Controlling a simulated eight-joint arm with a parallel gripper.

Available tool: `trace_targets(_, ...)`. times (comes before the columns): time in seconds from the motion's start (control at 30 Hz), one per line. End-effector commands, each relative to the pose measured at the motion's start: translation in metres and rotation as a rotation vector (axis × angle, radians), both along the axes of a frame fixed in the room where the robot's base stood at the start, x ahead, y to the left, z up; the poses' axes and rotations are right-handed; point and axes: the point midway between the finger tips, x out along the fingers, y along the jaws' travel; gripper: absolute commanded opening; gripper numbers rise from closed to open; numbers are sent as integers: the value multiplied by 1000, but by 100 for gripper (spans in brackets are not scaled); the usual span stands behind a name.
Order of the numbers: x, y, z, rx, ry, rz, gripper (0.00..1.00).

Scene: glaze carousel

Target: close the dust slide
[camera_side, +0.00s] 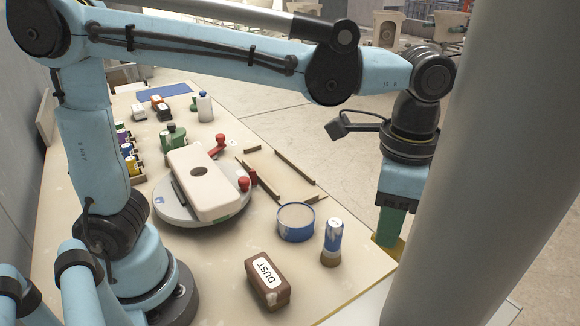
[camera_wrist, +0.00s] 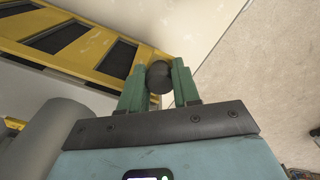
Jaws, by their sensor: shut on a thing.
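My gripper (camera_side: 390,228) is at the right end of the table, low by its edge and partly beside a grey post. In the wrist view its two green fingers (camera_wrist: 159,76) are shut on a dark round knob (camera_wrist: 159,79). The knob sits by the corner of a yellow frame (camera_wrist: 140,53) with several dark slots, which looks like the dust slide. Only a small yellow part (camera_side: 383,245) shows under the gripper in the side view. How far the slide is open cannot be told.
A thick grey post (camera_side: 470,170) stands close to my gripper. A brown block marked DUST (camera_side: 269,279), a blue-rimmed bowl (camera_side: 296,222) and a blue-and-white bottle (camera_side: 332,241) stand on the table nearby. A round turntable (camera_side: 170,209) carries a pale block (camera_side: 205,181).

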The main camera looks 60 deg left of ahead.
Motion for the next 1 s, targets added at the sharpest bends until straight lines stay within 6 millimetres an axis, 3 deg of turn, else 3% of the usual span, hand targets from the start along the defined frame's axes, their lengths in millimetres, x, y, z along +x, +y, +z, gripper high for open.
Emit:
trace_targets(0.27,-3,0,0,0,0,-1,0)
trace_targets(0.63,-48,-1,1,1,1,-2,0)
trace_targets(1.0,-55,-1,1,1,8,-2,0)
